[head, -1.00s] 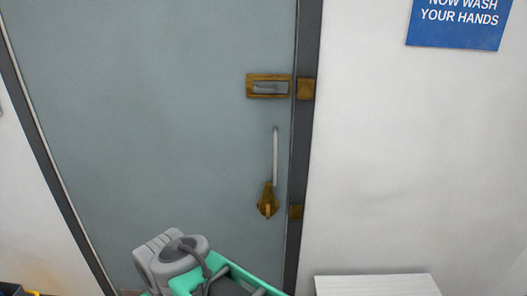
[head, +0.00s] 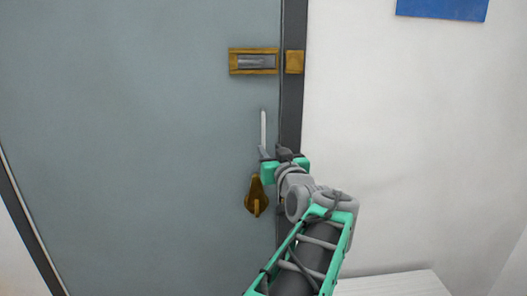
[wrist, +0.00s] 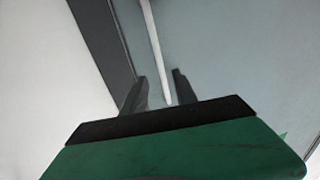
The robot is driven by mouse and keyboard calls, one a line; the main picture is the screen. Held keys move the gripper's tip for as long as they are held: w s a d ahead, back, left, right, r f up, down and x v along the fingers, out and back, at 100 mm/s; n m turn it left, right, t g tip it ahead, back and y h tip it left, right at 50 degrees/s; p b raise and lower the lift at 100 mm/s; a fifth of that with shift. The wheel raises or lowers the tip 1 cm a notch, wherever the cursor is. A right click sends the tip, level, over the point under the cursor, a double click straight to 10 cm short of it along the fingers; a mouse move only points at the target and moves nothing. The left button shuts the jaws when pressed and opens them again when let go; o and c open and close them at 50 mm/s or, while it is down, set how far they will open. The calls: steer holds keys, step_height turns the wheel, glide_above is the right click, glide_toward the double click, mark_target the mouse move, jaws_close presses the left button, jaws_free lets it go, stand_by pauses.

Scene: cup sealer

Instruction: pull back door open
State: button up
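The back door (head: 130,120) is a grey-blue panel that sits closed in its dark frame (head: 293,45). A thin pale vertical handle bar (head: 263,128) stands on its right side, and its lower part is hidden behind my gripper (head: 275,154) in the head view. In the wrist view the handle bar (wrist: 154,45) runs down between the two dark fingers of my gripper (wrist: 158,92). The fingers are apart, with gaps beside the bar. I cannot tell how deep the bar sits between them.
A brass bolt latch (head: 254,61) is above the handle, with a brass keeper (head: 295,62) on the frame. A brass turn knob (head: 257,197) is below the handle. A white slatted surface (head: 395,284) stands at the lower right, by the white wall (head: 410,150).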

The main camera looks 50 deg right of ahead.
mark_target(264, 143)
steer(key=x, duration=0.7)
steer(key=shift+w+a+p, duration=0.1)
steer(key=shift+p, duration=0.3)
jaws_close()
stand_by(0.8)
